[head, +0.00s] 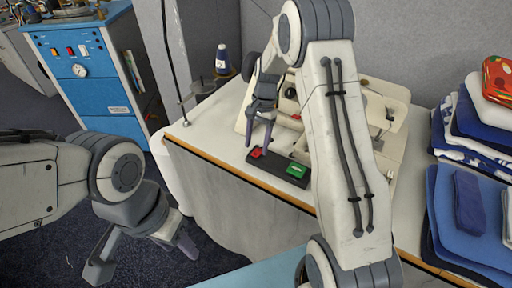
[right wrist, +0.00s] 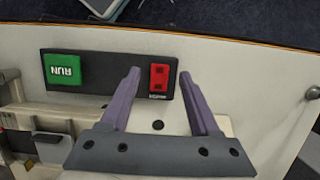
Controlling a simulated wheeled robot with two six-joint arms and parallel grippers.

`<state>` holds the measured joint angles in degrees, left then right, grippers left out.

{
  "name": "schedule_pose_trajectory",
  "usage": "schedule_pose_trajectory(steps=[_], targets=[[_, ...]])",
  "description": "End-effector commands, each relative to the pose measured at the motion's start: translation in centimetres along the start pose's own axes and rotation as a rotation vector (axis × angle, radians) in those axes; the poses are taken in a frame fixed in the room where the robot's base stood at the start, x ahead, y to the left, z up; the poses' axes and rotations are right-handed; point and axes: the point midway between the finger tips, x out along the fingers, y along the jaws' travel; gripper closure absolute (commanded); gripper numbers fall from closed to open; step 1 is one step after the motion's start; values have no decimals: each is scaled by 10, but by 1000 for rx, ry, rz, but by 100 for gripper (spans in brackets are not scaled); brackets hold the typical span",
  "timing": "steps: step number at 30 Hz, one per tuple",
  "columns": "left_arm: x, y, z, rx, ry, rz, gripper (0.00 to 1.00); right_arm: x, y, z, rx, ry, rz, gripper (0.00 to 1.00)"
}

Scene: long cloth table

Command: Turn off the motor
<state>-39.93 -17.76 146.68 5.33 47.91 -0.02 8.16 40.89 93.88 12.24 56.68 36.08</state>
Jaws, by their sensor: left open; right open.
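A black switch box (head: 275,167) lies near the front edge of the white table. It has a red button (head: 256,152) on its left and a green button (head: 297,170) on its right. My right gripper (head: 259,143) is open and empty, fingers pointing down just above the red end of the box; contact cannot be told. It also shows in the right wrist view (right wrist: 160,72). My left gripper (head: 143,258) is open and empty, low at left, away from the table.
A cream machine (head: 385,110) stands behind the box, partly hidden by my right arm. Folded blue and white cloths (head: 470,215) are stacked at right. A thread cone (head: 222,60) stands at the back left. A blue cabinet (head: 95,75) stands beyond the table.

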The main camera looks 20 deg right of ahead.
Motion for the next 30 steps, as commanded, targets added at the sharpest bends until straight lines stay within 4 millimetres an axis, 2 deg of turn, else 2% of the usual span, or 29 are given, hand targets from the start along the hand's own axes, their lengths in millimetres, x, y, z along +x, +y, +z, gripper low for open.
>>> schedule_pose_trajectory(steps=[6, 12, 18, 30], targets=[[1, 0, 0, 0, 0, 0, 50, -46, 0, -1, 0, 5, -5, 38], [0, 0, 0, 0, 0, 0, 50, -76, 0, -1, 0, 3, -2, 38], [0, 0, 0, 0, 0, 0, 50, -86, 1, 0, 0, 1, -1, 38], [0, 0, 0, 0, 0, 0, 50, -86, 0, 0, -2, 2, 0, 38]])
